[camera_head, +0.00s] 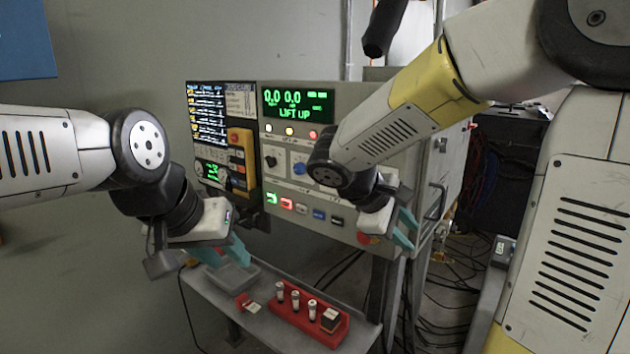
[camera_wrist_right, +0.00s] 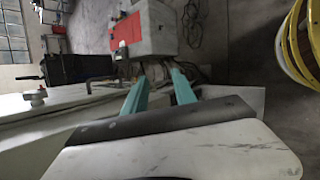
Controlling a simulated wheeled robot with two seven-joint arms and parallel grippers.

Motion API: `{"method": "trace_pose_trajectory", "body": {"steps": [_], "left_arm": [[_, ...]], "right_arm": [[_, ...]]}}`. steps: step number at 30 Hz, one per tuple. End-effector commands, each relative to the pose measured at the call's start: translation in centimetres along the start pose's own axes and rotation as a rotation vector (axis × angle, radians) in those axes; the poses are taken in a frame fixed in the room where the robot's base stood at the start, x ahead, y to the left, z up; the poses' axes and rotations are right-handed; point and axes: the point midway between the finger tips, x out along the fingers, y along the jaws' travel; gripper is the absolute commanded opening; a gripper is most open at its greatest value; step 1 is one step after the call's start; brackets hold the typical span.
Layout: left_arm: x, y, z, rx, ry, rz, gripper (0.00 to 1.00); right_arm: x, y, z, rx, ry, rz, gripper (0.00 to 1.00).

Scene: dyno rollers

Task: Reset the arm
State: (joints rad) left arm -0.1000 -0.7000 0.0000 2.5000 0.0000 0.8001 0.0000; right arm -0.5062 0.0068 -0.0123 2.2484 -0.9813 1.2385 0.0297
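My left arm comes in from the left of the head view. Its gripper (camera_head: 225,254) points down over the grey shelf (camera_head: 352,332), with its teal fingers apart and nothing seen between them. My right arm comes in from the upper right, in front of the control panel (camera_head: 348,100). Its gripper (camera_head: 406,232) is at the panel's lower right corner, beside a red knob (camera_head: 367,239). In the right wrist view the right gripper's teal fingers (camera_wrist_right: 160,88) stand apart with nothing between them.
A red rack (camera_head: 290,313) with several white cylinders stands on the shelf, with a grey tray (camera_head: 232,277) behind it. The panel has lit displays and several buttons and knobs. Cables lie on the floor at right. A red-topped cabinet (camera_wrist_right: 148,28) shows in the wrist view.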

Motion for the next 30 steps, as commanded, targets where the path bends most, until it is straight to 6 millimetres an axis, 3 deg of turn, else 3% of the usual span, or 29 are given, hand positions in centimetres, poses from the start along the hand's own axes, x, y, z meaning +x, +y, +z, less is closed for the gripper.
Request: {"method": "trace_pose_trajectory", "body": {"steps": [1, 3, 9, 15, 18, 30], "left_arm": [[0.0, 0.0, 0.0, 0.000, 0.000, 0.000, 0.36], [0.0, 0.0, 0.0, 0.000, 0.000, 0.000, 0.36], [0.0, 0.0, 0.0, 0.000, 0.000, 0.000, 0.36], [0.0, 0.0, 0.0, 0.000, 0.000, 0.000, 0.36], [0.0, 0.0, 0.0, 0.000, 0.000, 0.000, 0.36], [0.0, 0.0, 0.0, 0.000, 0.000, 0.000, 0.36]], "right_arm": [[0.1, -1.3, 2.0, 0.100, 0.043, -0.092, 0.33], [-0.3, -3.5, 3.6, 0.236, 0.114, -0.219, 0.33], [-3.6, -7.7, 5.6, 0.650, 0.349, -0.506, 0.33], [-6.9, -8.3, 5.9, 0.956, 0.541, -0.648, 0.33], [-7.8, -8.2, 6.0, 1.029, 0.590, -0.675, 0.33], [-8.2, -8.2, 5.9, 1.056, 0.608, -0.688, 0.33]]}}
